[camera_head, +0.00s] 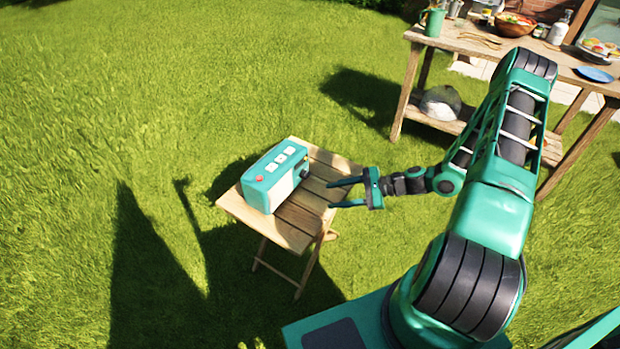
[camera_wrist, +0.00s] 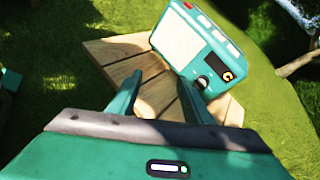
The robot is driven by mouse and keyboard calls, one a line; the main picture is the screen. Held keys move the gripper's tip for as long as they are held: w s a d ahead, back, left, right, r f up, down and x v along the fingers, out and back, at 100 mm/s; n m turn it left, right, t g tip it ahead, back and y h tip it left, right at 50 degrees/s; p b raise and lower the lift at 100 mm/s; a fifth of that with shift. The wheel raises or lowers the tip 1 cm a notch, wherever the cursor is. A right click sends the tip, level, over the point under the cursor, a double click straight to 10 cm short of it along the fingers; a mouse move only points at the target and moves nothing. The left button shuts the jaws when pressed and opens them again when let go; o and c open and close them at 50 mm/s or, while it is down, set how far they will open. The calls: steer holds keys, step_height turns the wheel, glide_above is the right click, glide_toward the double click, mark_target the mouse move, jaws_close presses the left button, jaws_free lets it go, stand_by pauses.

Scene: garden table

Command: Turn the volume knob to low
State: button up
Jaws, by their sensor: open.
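A teal radio (camera_head: 262,183) with a pale front panel stands on a small wooden folding table (camera_head: 293,222). White buttons and a red button are on its top. The knob's pointer setting is too small to read. My gripper (camera_head: 336,193) is open and empty, to the right of the radio and apart from it.
A larger wooden table (camera_head: 460,42) at the back right holds a green watering can (camera_head: 433,22), a wooden bowl (camera_head: 514,26), a blue plate (camera_head: 594,74) and other items. A grey rounded object (camera_head: 440,103) sits on its lower shelf. Open lawn surrounds the small table.

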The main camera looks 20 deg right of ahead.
mark_target(305, 175)
steer(key=w+f+m+t, duration=0.1)
steer(key=m+t, duration=0.1)
steer(key=m, duration=0.1)
steer(key=w+d+f+m+t, duration=0.1)
steer(key=w+m+t, duration=0.1)
steer(key=m+t, duration=0.1)
steer(key=w+d+f+m+t+h, duration=0.1)
steer(key=w+m+t, duration=0.1)
steer(key=m+t, duration=0.1)
steer(key=shift+d+f+m, duration=0.15)
steer(key=shift+f+m, duration=0.1)
steer(key=shift+m, duration=0.25)
steer(key=x, duration=1)
steer(key=shift+w, duration=0.4)
steer(key=c, duration=1)
